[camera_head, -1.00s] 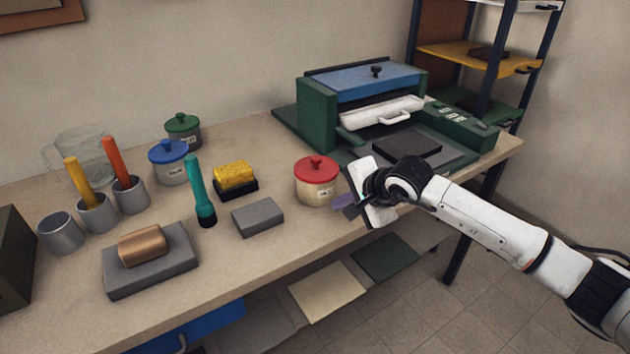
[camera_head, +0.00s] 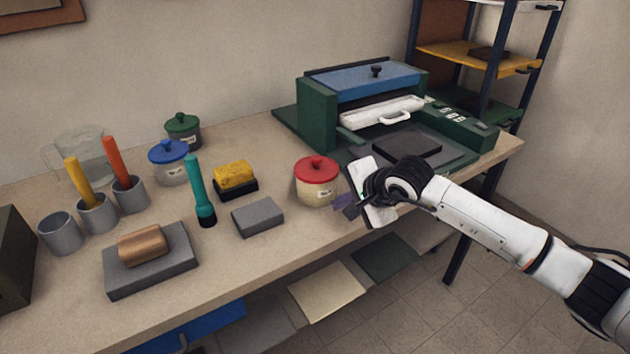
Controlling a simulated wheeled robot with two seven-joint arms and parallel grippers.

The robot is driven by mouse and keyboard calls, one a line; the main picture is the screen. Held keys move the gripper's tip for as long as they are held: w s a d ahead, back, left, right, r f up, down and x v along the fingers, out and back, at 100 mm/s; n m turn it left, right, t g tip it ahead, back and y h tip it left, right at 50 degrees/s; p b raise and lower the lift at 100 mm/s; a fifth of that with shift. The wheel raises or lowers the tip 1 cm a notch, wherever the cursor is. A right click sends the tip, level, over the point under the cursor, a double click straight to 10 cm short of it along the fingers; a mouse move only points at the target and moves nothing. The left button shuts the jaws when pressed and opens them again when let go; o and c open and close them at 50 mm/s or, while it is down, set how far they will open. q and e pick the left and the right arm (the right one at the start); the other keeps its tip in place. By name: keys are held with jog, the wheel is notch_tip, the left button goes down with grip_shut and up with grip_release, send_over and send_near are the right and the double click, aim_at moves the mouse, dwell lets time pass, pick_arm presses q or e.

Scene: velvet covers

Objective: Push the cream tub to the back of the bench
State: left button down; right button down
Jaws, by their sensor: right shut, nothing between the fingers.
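The cream tub (camera_head: 316,188) has a red lid with a knob and a small label. It stands upright near the front edge of the bench (camera_head: 270,245), right of the grey block. My right gripper (camera_head: 342,204) is shut and empty, with its fingertips low at the tub's right front side. The fingertips are close to the tub; I cannot tell whether they touch it. My left gripper is not in view.
Behind the tub the bench is clear to the wall. A green press (camera_head: 318,112) stands back right. A grey block (camera_head: 257,217), a yellow sponge (camera_head: 235,174), a teal torch (camera_head: 200,190), a blue-lidded jar (camera_head: 170,170) and a green-lidded jar (camera_head: 184,133) stand left.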

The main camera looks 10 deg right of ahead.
aim_at(329, 190)
jog(key=shift+w+a+f+b, duration=0.15)
jog(key=shift+w+a+b, duration=0.05)
jog(key=shift+w+b, duration=0.65)
jog(key=shift+w+a+b, duration=0.2)
jog(key=shift+w+b, duration=0.3)
jog(key=shift+w, duration=0.25)
jog(key=shift+w+a+b, duration=0.15)
jog(key=shift+w+b, duration=0.3)
jog(key=shift+w, duration=0.4)
jog(key=shift+w+a+b, duration=0.3)
jog(key=shift+w+b, duration=0.45)
jog(key=shift+w+a+b, duration=0.15)
jog(key=shift+w+b, duration=0.35)
jog(key=shift+w, duration=0.15)
jog(key=shift+w+a+b, duration=0.15)
jog(key=shift+w+b, duration=0.35)
jog(key=shift+w, duration=0.1)
jog(key=shift+w+a, duration=0.1)
jog(key=shift+w, duration=0.3)
